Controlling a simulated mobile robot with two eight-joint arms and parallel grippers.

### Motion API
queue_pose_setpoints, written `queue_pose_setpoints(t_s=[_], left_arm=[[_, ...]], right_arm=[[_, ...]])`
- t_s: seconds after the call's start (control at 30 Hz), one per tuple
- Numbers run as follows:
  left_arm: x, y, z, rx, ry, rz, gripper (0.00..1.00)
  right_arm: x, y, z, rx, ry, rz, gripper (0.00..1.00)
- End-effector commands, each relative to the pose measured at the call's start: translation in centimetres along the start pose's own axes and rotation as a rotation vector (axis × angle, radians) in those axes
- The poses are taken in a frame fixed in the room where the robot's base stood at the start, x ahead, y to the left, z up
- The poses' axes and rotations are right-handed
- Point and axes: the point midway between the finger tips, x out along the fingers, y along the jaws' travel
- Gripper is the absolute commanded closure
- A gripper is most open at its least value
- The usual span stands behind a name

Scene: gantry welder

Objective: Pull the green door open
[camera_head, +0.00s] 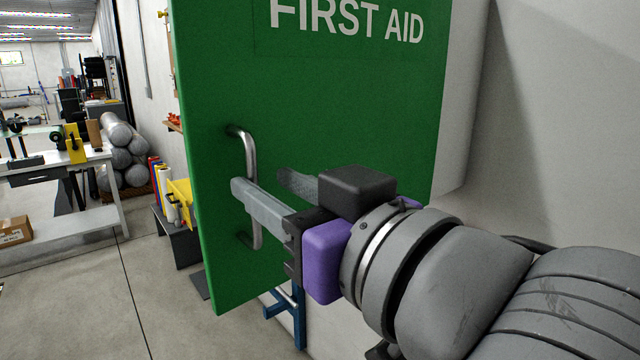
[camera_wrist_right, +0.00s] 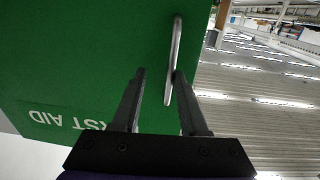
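The green door (camera_head: 330,110) with white "FIRST AID" lettering stands at an angle, its left edge swung out towards me. Its right side borders the pale cabinet body (camera_head: 465,110). A silver bar handle (camera_head: 250,155) is fixed near the door's left edge; it also shows in the wrist view (camera_wrist_right: 176,45). My right gripper (camera_head: 258,185) is at the handle with its fingers apart. In the wrist view the bar's end lies between the fingers (camera_wrist_right: 160,75), close to the right-hand one; I cannot tell whether they touch. My left gripper is out of view.
A blue stand (camera_head: 298,315) is below the door. At the left are a workbench (camera_head: 60,160), stacked grey cylinders (camera_head: 120,145) and a dark rack with coloured rolls (camera_head: 180,240). The floor (camera_head: 110,300) left of the door is clear.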

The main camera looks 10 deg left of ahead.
Motion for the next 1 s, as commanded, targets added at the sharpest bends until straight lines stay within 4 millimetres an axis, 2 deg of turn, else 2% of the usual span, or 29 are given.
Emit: queue_pose_setpoints(t_s=[0.43,0.57,1.0], left_arm=[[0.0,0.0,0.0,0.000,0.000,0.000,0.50],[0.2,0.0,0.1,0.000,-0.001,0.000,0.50],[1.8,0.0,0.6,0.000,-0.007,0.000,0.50]], right_arm=[[0.0,-0.1,0.1,-0.001,0.000,-0.002,0.58],[-0.8,-0.1,0.1,-0.001,0.000,-0.002,0.58],[-8.8,0.0,0.2,0.000,-0.001,-0.001,0.58]])
